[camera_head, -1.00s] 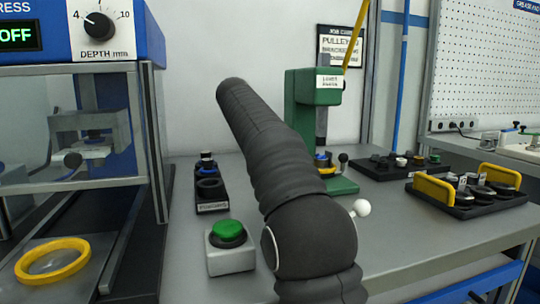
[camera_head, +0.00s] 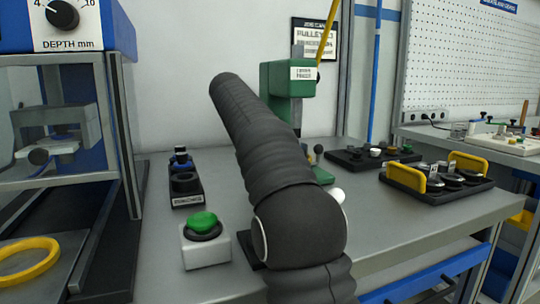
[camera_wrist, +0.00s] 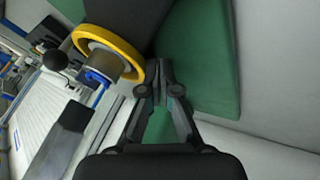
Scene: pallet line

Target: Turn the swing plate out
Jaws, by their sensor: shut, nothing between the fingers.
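The green lever press (camera_head: 287,78) stands behind my arm in the head view. My arm hides most of its lower part, and only a strip of its green base (camera_head: 323,176) shows. In the wrist view my gripper (camera_wrist: 163,88) is shut and empty, close to green surfaces of the press (camera_wrist: 200,50). A yellow ring (camera_wrist: 137,70) is just left of the fingertips, with a metal and blue cylinder (camera_wrist: 101,72) below it. A black ball knob (camera_wrist: 54,60) is further left. I cannot tell which part is the swing plate, or whether the fingers touch anything.
A green button on a white box (camera_head: 205,250) and a small black fixture (camera_head: 186,184) stand left of my arm. A black tray with yellow handles (camera_head: 436,193) and another black tray (camera_head: 373,160) are on the right. A framed press (camera_head: 120,130) stands at far left. The front right bench is clear.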

